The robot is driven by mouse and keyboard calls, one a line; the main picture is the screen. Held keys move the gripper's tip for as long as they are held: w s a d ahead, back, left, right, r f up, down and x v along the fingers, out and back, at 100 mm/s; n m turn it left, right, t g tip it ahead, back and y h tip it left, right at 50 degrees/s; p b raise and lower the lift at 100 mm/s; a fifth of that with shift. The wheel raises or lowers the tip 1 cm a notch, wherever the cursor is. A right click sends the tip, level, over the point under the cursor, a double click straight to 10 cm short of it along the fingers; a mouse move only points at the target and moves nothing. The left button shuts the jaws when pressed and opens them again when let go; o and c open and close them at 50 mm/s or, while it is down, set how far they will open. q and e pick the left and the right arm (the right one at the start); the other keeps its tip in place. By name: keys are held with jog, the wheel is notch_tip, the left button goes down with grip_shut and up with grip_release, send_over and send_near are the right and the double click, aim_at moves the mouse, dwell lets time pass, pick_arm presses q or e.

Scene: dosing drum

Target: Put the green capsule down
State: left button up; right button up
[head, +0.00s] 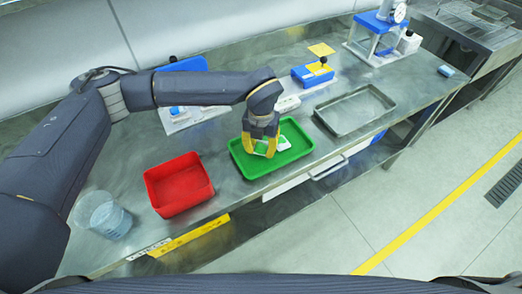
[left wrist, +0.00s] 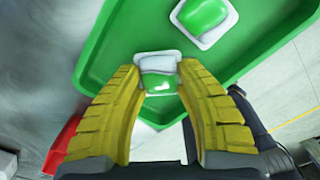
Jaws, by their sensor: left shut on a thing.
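My left gripper (head: 260,152) points down over the green tray (head: 298,130), its yellow fingers shut on a green capsule (left wrist: 158,82). The capsule has a white rim and a green middle, and sits between the fingertips in the left wrist view. Whether it touches the tray floor, I cannot tell. A second green-and-white capsule (left wrist: 203,13) lies in the tray just beyond the held one; it also shows in the head view (head: 284,142), right of the fingers. My right gripper is not in view.
A red bin (head: 180,186) stands left of the green tray, and a clear round container (head: 103,216) stands farther left. An empty metal tray (head: 355,111) lies to the right. The bench's front edge runs close to the green tray.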

aim_at(261, 147)
pick_arm(q)
jog(key=shift+f, duration=0.9)
jog(key=shift+f, duration=0.15)
jog(key=o, duration=1)
jog(key=shift+c, duration=0.2)
notch_tip(261, 147, up, 12)
jog(key=shift+r, duration=0.2)
